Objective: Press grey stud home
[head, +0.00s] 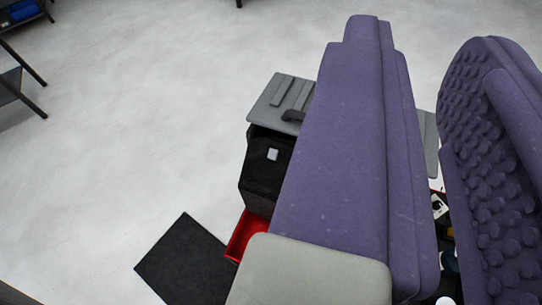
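A small light-grey square stud (272,154) shows on the dark face of a black box-like unit (260,178), left of the middle of the head view. My gripper (428,50) has two thick purple fingers, the right one with a bumpy inner pad. The fingers stand apart with nothing seen held between them. The left finger covers the right part of the black unit. The stud appears just left of that finger, with no contact seen. I cannot tell how far the stud stands out.
A grey ribbed top (283,97) with a dark handle-like piece lies above the unit. A red tray (241,238) and a black mat (187,262) are below it. Small items show between my fingers. Dark racks stand at the upper left; pale floor between is clear.

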